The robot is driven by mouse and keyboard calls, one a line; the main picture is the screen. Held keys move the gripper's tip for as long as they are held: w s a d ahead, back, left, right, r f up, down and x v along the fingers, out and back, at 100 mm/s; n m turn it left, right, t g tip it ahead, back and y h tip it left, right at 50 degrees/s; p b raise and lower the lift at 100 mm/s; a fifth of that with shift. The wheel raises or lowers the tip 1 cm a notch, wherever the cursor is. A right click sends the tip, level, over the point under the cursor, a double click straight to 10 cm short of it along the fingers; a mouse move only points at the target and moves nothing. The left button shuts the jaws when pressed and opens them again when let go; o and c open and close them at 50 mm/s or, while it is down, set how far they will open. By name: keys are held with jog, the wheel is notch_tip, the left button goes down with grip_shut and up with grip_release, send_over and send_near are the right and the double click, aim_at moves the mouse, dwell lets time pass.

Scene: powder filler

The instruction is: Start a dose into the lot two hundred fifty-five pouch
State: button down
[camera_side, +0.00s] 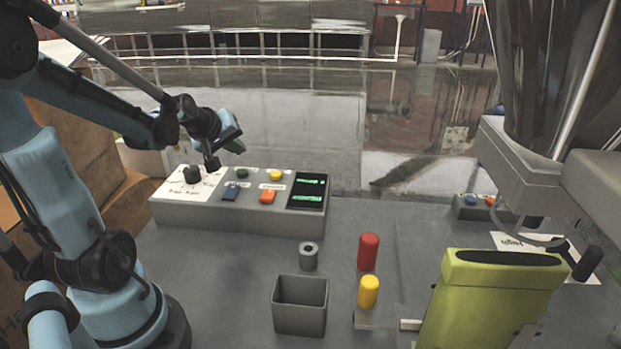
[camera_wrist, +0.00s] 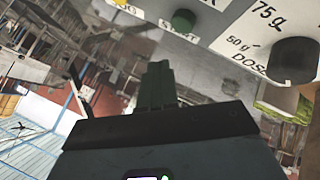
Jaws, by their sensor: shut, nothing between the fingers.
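The control panel (camera_side: 175,212) is a grey box with a white top, left of centre in the side view. On it are a green button (camera_side: 242,172), a yellow button (camera_side: 275,175) and a dark knob (camera_side: 193,174). In the wrist view the green button (camera_wrist: 184,20) is by the word START, and the knob (camera_wrist: 293,60) is by 50 g and 75 g marks. A lime-green pouch (camera_side: 490,305) with a dark mouth stands under the filler at right; no lot number is readable. My gripper (camera_side: 238,147) is shut and empty, above and behind the panel; its fingers also show in the wrist view (camera_wrist: 157,75).
In front are an open grey bin (camera_side: 300,318), a small grey ring (camera_side: 309,256), and red (camera_side: 368,252) and yellow (camera_side: 368,292) cylinders.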

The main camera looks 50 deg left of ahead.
aim_at(239, 173)
jog(key=shift+f, duration=1.5)
jog(key=shift+f, duration=0.1)
dwell(0.9)
jog(key=shift+f, duration=0.35)
jog(key=shift+f, duration=0.4)
dwell(0.7)
jog(key=shift+r, duration=0.85)
jog(key=shift+r, duration=2.5)
